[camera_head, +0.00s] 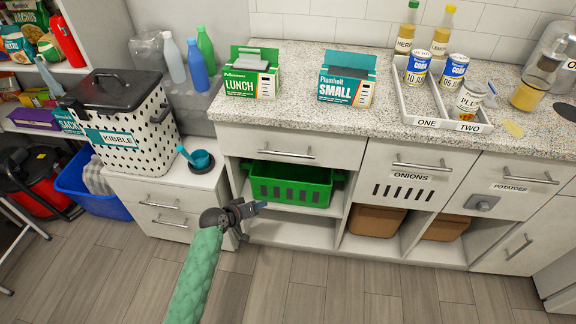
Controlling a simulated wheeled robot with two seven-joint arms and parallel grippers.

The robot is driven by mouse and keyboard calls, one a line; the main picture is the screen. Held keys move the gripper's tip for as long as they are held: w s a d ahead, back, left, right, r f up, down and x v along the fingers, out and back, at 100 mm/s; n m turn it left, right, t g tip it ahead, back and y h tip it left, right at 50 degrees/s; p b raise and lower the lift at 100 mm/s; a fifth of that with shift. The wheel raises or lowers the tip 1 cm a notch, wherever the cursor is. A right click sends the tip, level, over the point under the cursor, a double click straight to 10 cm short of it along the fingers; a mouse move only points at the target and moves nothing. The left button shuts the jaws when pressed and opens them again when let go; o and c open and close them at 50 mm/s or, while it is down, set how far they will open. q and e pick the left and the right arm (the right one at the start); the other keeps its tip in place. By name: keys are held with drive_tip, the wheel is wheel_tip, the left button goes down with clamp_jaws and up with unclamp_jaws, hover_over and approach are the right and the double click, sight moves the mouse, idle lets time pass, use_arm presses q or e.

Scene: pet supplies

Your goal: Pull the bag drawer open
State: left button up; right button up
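A white drawer front (330,148) with a horizontal metal handle (286,154) is under the counter, below the "LUNCH" box (253,76) and the "SMALL" box (347,80). It looks closed and has no label I can read; I cannot be sure it is the bag drawer. My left gripper (256,208) is in front of the cabinet, below and left of that handle and apart from it. It is near the lower front of the green basket (291,188). Its fingers are too small to tell whether they are open. My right gripper is out of view.
To the right are drawers labelled "ONIONS" (410,176) and "POTATOES" (510,187). A spotted "KIBBLE" bin (133,130) and a teal scoop (199,159) stand on a low white cabinet at left. The floor (330,295) in front is clear.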

use_arm(q)
drive_tip(key=d+r+n+t+h, duration=0.15)
drive_tip(key=d+r+h, duration=0.25)
drive_tip(key=r, duration=0.9)
drive_tip(key=n+t+h, duration=0.1)
drive_tip(key=n+h, duration=0.2)
drive_tip(key=h, duration=0.1)
approach(288, 155)
drive_tip(key=x, duration=0.2)
drive_tip(key=shift+p+x, duration=0.95)
drive_tip(key=shift+x, duration=3.2)
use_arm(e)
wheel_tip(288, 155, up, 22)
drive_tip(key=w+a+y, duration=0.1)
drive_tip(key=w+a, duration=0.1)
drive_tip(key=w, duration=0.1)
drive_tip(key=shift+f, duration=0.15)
use_arm(q)
drive_tip(key=shift+w+a+f, duration=0.1)
drive_tip(key=shift+w+f, duration=0.05)
drive_tip(key=shift+c, duration=0.2)
clamp_jaws()
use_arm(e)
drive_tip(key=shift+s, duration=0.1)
